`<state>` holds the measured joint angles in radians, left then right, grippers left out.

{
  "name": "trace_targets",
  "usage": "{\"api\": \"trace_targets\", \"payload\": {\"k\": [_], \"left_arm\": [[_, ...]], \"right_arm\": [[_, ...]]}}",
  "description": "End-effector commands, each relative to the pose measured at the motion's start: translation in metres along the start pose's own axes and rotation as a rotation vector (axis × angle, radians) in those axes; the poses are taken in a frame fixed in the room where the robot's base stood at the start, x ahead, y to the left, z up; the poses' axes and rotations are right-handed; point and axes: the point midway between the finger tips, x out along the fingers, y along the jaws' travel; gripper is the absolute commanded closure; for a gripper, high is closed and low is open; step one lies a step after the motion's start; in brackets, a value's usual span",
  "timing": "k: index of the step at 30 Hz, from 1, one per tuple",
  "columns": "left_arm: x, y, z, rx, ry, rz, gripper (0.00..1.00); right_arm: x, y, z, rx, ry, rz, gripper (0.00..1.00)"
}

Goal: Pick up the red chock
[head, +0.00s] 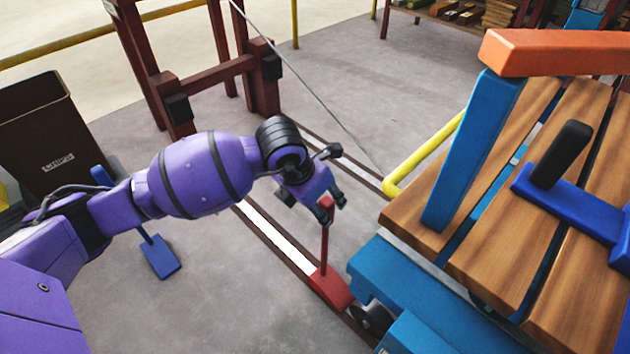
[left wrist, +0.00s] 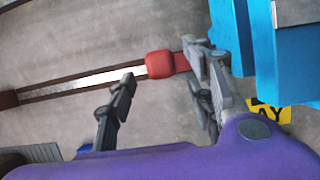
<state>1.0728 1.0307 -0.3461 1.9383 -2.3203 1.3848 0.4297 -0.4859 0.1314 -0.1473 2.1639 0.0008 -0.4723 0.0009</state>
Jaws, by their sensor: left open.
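The red chock (head: 331,289) sits on the floor rail beside the small dark wheel of the blue cart. Its red handle stands upright from the base. My left gripper (head: 331,207) is open at the top of that handle, pointing down. In the left wrist view, the blocky red end of the chock's handle (left wrist: 160,64) shows between the two spread fingertips (left wrist: 158,60), just beyond them. I cannot tell whether a finger touches it. My right gripper is in neither view.
The blue cart (head: 410,285) with its wooden slat deck (head: 500,240) stands close on the right, with a yellow bar (head: 430,155). A blue chock (head: 160,257) stands on the floor at left. A brown bin (head: 45,135) is farther left. Floor between is clear.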

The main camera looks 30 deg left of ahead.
Motion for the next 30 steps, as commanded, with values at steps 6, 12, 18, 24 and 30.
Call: {"api": "trace_targets", "payload": {"k": [6, 12, 18, 24, 30], "left_arm": [[0.033, -0.003, 0.004, 0.000, -0.005, -0.004, 0.52], [0.045, -0.002, 0.006, 0.002, -0.008, -0.002, 0.52], [0.044, -0.002, 0.007, 0.002, -0.009, -0.002, 0.59], [0.044, -0.002, 0.007, 0.002, -0.009, -0.002, 0.86], [0.044, -0.002, 0.007, 0.002, -0.009, -0.002, 1.00]], "right_arm": [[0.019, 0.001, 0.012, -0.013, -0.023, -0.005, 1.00], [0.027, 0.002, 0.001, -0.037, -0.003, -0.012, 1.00], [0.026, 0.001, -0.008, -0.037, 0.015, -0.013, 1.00], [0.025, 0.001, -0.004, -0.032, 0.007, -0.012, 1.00], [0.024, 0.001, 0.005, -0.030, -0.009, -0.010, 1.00]]}}
